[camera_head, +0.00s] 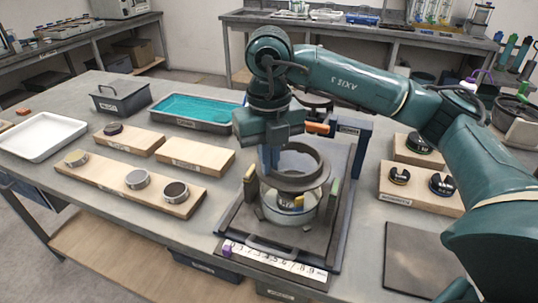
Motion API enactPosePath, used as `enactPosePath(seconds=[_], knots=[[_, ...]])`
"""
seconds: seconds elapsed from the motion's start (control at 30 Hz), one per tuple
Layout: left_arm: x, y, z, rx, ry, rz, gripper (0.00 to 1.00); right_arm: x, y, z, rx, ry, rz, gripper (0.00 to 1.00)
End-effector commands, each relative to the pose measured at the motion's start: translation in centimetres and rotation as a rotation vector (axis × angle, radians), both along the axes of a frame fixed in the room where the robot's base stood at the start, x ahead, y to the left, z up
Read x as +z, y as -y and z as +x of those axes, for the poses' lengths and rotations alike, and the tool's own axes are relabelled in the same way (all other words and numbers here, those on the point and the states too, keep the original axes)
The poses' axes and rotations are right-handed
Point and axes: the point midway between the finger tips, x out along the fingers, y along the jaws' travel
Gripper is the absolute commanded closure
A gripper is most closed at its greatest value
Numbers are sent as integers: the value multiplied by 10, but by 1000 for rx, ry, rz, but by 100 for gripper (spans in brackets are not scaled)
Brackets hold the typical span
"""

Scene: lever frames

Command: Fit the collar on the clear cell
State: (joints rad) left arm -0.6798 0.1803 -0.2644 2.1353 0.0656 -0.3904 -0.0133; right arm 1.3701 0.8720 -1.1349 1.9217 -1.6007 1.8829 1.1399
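A dark grey ring, which looks like the collar (312,184), is at the middle of the fixture with its open top facing up. Directly below it stands a pale, see-through round cell (283,217) with something yellow inside. I cannot tell whether the collar rests on the cell or hangs just above it. My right gripper (270,163) points down at the collar's back left rim, its narrow blue fingers close together and apparently pinching the ring wall. The fingertips are partly hidden by the ring. My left gripper is out of view.
The dark fixture plate (241,222) has upright yellow and green posts around the cell and a numbered strip (270,262) at its front. Wooden boards with rings (137,178) lie left, others (420,187) right. A teal-lined tray (195,109) is behind.

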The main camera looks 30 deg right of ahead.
Motion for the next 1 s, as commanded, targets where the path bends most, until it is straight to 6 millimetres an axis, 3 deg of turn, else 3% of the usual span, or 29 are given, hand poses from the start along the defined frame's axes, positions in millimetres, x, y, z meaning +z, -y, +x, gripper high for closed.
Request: enactPosePath(seconds=[0.6,1.0], knots=[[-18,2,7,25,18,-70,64,-46,0,0,1,0,0,100],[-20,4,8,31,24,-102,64,-59,0,0,2,0,0,100]])
